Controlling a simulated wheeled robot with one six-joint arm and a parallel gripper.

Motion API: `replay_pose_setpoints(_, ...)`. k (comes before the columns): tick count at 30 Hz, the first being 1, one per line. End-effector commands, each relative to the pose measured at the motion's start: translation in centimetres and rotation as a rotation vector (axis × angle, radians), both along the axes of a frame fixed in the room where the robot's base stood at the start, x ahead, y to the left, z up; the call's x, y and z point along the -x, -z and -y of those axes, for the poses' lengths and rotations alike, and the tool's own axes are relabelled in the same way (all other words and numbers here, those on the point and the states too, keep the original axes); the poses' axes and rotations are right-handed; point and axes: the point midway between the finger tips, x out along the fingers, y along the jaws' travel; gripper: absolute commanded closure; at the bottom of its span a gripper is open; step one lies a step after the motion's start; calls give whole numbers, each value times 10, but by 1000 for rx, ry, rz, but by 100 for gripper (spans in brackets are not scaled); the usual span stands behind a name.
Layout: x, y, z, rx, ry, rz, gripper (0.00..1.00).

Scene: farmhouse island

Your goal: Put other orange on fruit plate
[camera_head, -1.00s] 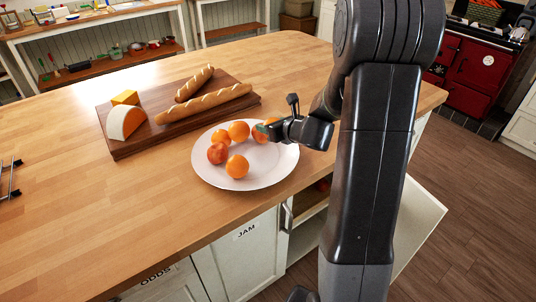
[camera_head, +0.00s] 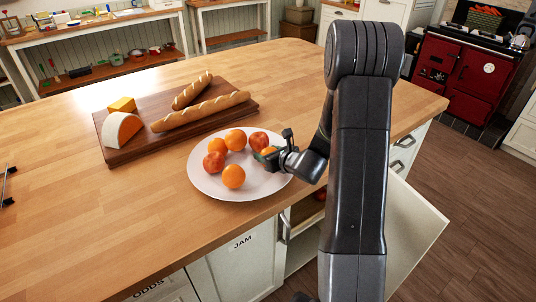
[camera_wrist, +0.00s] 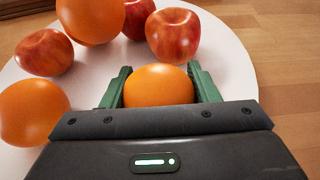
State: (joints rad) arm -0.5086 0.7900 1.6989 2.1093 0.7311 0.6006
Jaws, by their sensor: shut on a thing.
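My gripper (camera_wrist: 158,88) is shut on an orange (camera_wrist: 158,84), with a green finger on either side of it. The held orange (camera_head: 269,152) is over the right part of the white fruit plate (camera_head: 247,193). I cannot tell whether it touches the plate. On the plate lie an orange (camera_head: 233,176) at the front, another orange (camera_head: 236,139) at the back, and red apples at the left (camera_head: 213,162) and back right (camera_head: 258,141). In the wrist view, one apple (camera_wrist: 172,36) is just beyond the held orange.
A dark wooden board (camera_head: 120,157) with two baguettes (camera_head: 200,111) and cheese (camera_head: 121,130) lies behind the plate to the left. The wooden counter (camera_head: 90,215) is clear at the front left. An open drawer or door (camera_head: 415,225) is below on the right.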

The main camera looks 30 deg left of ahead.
Motion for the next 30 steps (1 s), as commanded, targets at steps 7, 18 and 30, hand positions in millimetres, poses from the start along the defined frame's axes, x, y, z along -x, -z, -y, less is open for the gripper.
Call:
replay_pose_setpoints(7,0,2,0,-1,1,2,72)
replay_pose_setpoints(18,0,4,0,0,1,2,23)
replay_pose_setpoints(30,3,-1,9,0,3,1,23)
